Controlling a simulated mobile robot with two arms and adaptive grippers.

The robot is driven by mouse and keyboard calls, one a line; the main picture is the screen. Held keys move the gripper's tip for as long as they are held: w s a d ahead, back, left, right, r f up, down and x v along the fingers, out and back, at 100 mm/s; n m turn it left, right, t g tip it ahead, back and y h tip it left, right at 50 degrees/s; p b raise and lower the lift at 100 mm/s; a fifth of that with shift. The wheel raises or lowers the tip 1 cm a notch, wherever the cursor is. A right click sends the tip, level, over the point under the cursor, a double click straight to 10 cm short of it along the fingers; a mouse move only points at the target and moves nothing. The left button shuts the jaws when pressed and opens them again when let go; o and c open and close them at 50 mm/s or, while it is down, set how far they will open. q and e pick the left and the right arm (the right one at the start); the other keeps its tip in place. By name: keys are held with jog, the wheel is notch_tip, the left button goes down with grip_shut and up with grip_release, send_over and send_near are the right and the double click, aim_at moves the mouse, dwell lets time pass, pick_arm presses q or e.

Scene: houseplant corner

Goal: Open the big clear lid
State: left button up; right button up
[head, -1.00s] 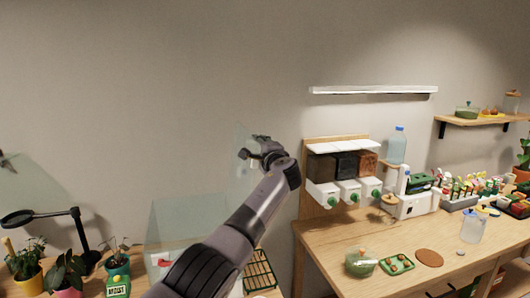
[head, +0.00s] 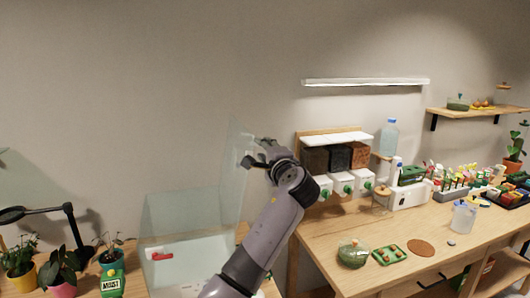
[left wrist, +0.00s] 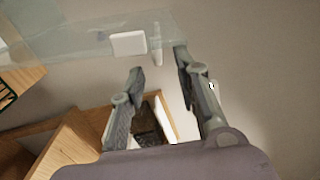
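The big clear lid (head: 232,165) stands raised, roughly upright, at the right side of the clear box (head: 190,220). In the left wrist view the lid (left wrist: 70,42) is a see-through panel across the top left, with a white block (left wrist: 128,43) near its edge. My left gripper (head: 258,153) is just right of the lid in the head view. Its two fingers (left wrist: 160,66) are apart with nothing gripped between them. The lid's edge is close to the fingertips; I cannot tell whether they touch. My right gripper is not in view.
A red item (head: 160,256) lies in the box. Potted plants, a dark lamp (head: 75,235) and a green pot labelled MOIST (head: 112,280) stand to the left. A wooden bench (head: 330,240) with dispensers (head: 343,187) and jars is on the right.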

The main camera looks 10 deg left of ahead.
pick_arm(q)
jog(key=shift+s+d, duration=0.2)
jog(key=shift+s, duration=0.15)
